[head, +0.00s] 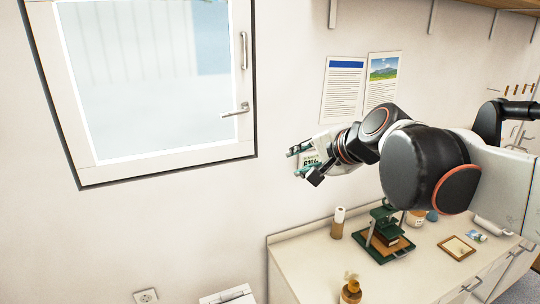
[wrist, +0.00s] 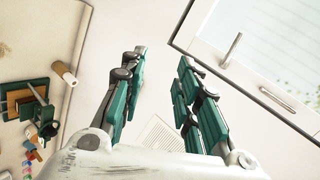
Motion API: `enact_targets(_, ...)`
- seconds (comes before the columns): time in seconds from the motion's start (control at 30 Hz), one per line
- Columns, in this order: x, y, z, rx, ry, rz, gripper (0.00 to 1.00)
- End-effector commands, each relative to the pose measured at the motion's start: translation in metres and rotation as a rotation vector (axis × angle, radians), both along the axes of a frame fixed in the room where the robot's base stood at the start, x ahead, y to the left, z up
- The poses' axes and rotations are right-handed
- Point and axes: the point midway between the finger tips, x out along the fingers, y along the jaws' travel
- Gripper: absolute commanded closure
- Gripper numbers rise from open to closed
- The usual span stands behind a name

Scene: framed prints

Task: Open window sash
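The window sash (head: 160,158) is a white frame around a pale glass pane at the left of the head view, and it looks closed in its dark-edged opening. A lever handle (head: 236,110) on its right side points left, roughly level. A vertical pull bar (head: 244,50) is above it. The wrist view shows the sash at the upper right, with the lever handle (wrist: 232,48) and the bar (wrist: 278,98). My gripper (head: 297,162) is to the right of and below the lever handle, apart from the window. Its green-padded fingers (wrist: 162,60) are spread, with nothing between them.
Two printed sheets (head: 343,90) hang on the wall right of the window. Below my arm is a counter (head: 310,262) with a green press (head: 384,240), a small roll (head: 338,222), an amber bottle (head: 351,292) and a wooden frame (head: 457,248). The wall between gripper and window is clear.

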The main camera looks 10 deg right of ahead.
Motion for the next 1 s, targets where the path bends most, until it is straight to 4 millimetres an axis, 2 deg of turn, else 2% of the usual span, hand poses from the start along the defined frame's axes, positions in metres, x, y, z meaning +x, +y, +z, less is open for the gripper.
enact_targets(0.07,-0.006,0.000,-0.011,-0.026,0.002,0.014,0.70)
enact_targets(0.17,-0.025,0.001,-0.043,-0.112,0.006,0.060,0.70)
enact_targets(0.37,-0.090,-0.005,-0.145,-0.419,0.029,0.231,0.70)
enact_targets(0.5,-0.135,-0.017,-0.218,-0.644,0.053,0.366,0.70)
enact_targets(0.6,-0.164,-0.026,-0.264,-0.787,0.074,0.457,0.70)
enact_targets(0.7,-0.186,-0.035,-0.299,-0.900,0.094,0.530,0.70)
enact_targets(0.83,-0.203,-0.044,-0.325,-0.992,0.111,0.592,0.70)
enact_targets(1.0,-0.209,-0.047,-0.333,-1.029,0.121,0.619,0.70)
